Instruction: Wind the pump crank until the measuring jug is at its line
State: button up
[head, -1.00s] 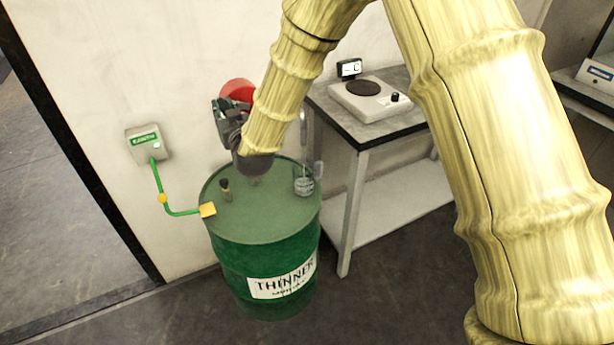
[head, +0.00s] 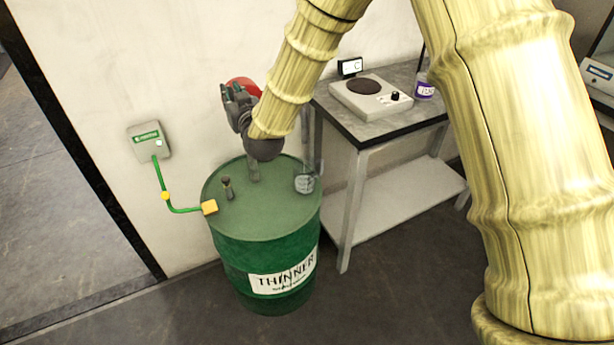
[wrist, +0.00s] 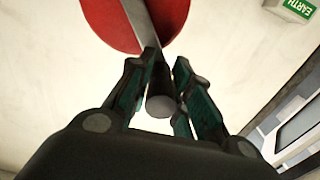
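The pump's red disc (head: 243,84) stands above the green thinner drum (head: 262,235), partly hidden by my gripper and arm. In the wrist view the red disc (wrist: 112,22) lies behind a grey crank arm (wrist: 141,22). The dark crank handle (wrist: 160,88) sits between the fingers of my gripper (wrist: 164,66), which close around it near their tips. In the head view my gripper (head: 238,106) is in front of the disc. The clear measuring jug (head: 305,184) is at the right of the drum top; its level and line are too small to read.
A small dark fitting (head: 228,188) stands on the drum top. Right of it is a table with a hotplate (head: 370,97) and purple-labelled pot (head: 424,88).

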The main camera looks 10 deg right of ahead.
jog(key=shift+o, duration=0.4)
jog(key=shift+d+r, duration=0.2)
jog(key=shift+s+a+f, duration=0.1)
jog(key=shift+s+f, duration=0.05)
jog(key=shift+s, duration=0.5)
jog(key=shift+f, duration=0.1)
jog(key=shift+c, duration=0.3)
jog(key=c, duration=0.6)
jog(key=shift+o, duration=0.2)
